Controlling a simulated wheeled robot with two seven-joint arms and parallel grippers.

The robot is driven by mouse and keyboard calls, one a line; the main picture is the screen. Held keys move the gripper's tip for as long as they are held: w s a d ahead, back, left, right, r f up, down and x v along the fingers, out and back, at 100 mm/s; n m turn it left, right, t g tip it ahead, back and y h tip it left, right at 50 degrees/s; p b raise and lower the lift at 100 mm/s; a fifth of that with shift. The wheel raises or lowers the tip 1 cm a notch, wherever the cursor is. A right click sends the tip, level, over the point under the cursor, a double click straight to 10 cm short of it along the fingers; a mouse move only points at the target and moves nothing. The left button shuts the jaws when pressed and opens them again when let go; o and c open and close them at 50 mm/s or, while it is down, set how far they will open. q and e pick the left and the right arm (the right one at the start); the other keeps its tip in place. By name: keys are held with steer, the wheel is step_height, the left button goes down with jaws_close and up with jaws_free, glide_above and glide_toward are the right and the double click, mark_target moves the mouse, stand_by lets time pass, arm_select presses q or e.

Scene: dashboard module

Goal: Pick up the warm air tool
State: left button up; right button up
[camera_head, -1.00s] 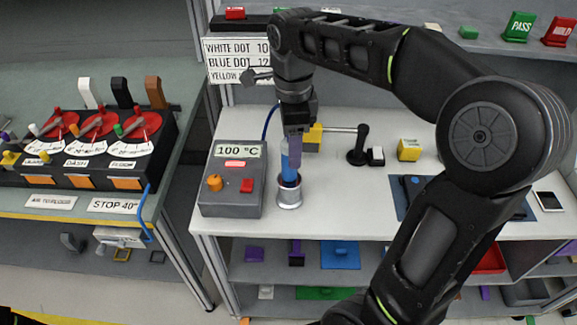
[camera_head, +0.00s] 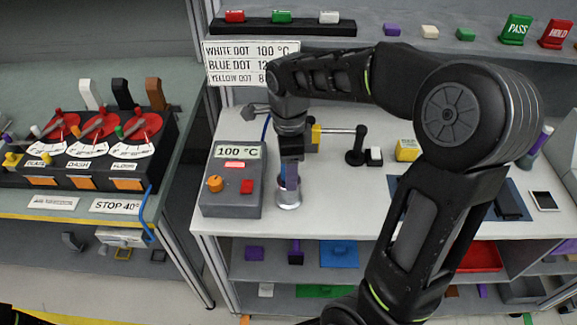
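The warm air tool (camera_head: 283,173) appears as a narrow blue and purple body standing upright in a round metal holder (camera_head: 289,202) on the white bench. The holder stands just right of the grey heater unit, whose display reads 100 °C. My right gripper (camera_head: 290,176) points down over the holder, around or against the tool. The fingers hide most of the tool, and I cannot tell whether they are closed on it. My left gripper is not in view.
The grey heater unit (camera_head: 233,183) stands close left of the holder. A black stand with a horizontal rod (camera_head: 356,150) and a yellow block (camera_head: 408,149) are to the right. The bench front between holder and blue mat is clear. A sign (camera_head: 252,63) hangs behind.

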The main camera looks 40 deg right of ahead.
steer(key=shift+c, duration=0.2)
stand_by(0.4)
jaws_close()
stand_by(0.4)
